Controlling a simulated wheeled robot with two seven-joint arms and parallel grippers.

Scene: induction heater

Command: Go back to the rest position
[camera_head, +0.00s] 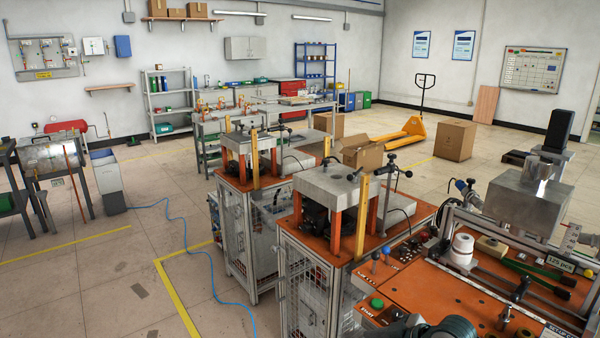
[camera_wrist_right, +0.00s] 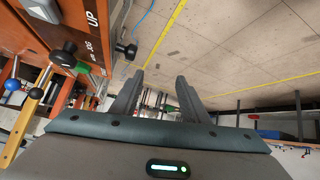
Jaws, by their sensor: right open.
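My right gripper (camera_wrist_right: 160,95) shows in the right wrist view. Its two dark fingers are apart with nothing held between them. Beyond the fingers are the floor and distant, small equipment. In the head view a dark rounded part of my right arm (camera_head: 445,330) shows at the bottom edge, in front of the orange workbench (camera_head: 450,290); its fingers cannot be made out there. My left gripper is in neither view.
Close by in the wrist view is an orange panel (camera_wrist_right: 60,20) with black knobs (camera_wrist_right: 63,55). The bench carries a green START button (camera_head: 377,303), levers (camera_head: 386,252) and a metal block (camera_head: 525,205). Caged presses (camera_head: 330,190) stand left. Open floor (camera_head: 100,280) lies beyond.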

